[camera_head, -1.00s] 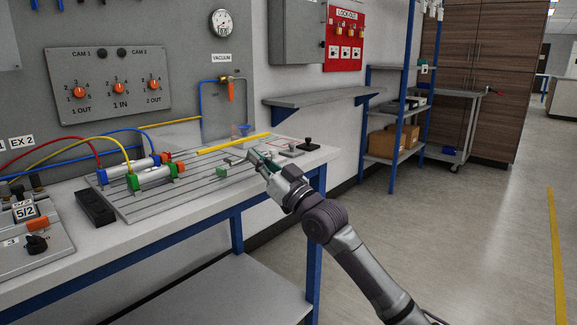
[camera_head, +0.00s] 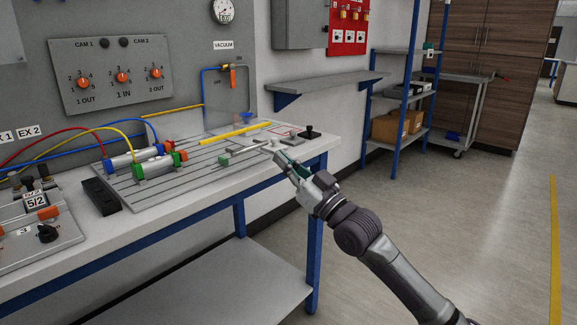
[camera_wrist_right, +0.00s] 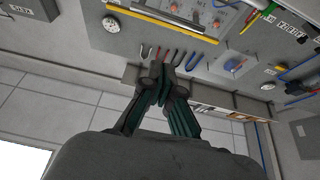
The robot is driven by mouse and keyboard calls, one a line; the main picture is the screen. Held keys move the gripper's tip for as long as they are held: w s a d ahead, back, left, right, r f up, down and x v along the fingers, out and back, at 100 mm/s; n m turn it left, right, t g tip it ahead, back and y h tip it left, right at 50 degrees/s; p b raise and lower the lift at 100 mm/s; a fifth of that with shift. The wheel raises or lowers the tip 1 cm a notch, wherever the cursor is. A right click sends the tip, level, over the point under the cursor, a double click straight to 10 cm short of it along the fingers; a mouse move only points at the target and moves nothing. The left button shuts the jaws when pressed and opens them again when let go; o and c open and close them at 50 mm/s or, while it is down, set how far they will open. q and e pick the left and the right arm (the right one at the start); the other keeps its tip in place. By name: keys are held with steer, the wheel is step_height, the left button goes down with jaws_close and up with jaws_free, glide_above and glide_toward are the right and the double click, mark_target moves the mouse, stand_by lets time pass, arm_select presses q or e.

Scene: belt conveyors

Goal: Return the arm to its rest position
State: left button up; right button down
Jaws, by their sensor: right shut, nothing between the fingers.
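My right gripper (camera_head: 284,163) is in the head view, just in front of the right end of the workbench (camera_head: 150,222), with my arm coming in from the lower right. In the right wrist view its two fingers (camera_wrist_right: 160,92) meet at the tips, shut and empty. Whether it touches the bench edge cannot be told from the head view. My left gripper is not in view.
The bench holds a slotted plate (camera_head: 190,175) with cylinders and hoses, a yellow bar (camera_head: 222,134) and a black block (camera_head: 101,196). A blue-framed shelf rack (camera_head: 402,100) stands behind. The floor (camera_head: 480,200) at right is clear.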

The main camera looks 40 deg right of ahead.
steer(key=shift+s+f, duration=0.3)
steer(key=shift+s, duration=0.2)
